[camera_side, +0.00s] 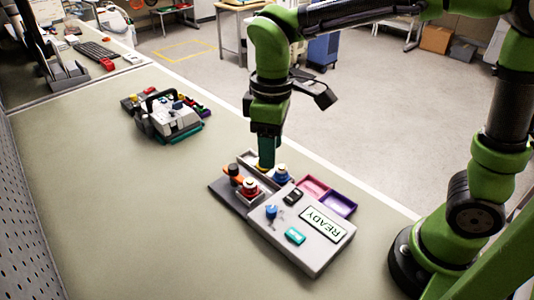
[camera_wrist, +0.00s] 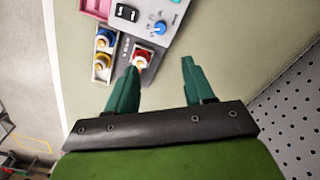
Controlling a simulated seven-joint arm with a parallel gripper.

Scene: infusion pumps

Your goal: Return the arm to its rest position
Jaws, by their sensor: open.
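My gripper (camera_side: 266,150) points down over the back-left part of the near infusion pump, by its small tray. In the wrist view my gripper (camera_wrist: 158,72) has its two teal fingers wide apart with nothing held between them. The pump (camera_side: 318,252) is a grey box whose display (camera_side: 324,226) reads READY. It has a blue knob (camera_side: 271,211), a black rocker switch (camera_side: 292,196) and a green button (camera_side: 295,236). A red round part (camera_side: 250,187) sits on the dark base beside it, also visible in the wrist view (camera_wrist: 142,56). In the side view the fingers partly hide the tray.
A small tray (camera_wrist: 97,73) holds blue and yellow parts. A pink bin (camera_side: 312,187) and a purple bin (camera_side: 339,204) adjoin the pump. A second device (camera_side: 172,116) stands farther back. The bench (camera_side: 120,215) is clear at left; a perforated panel (camera_side: 28,200) borders it.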

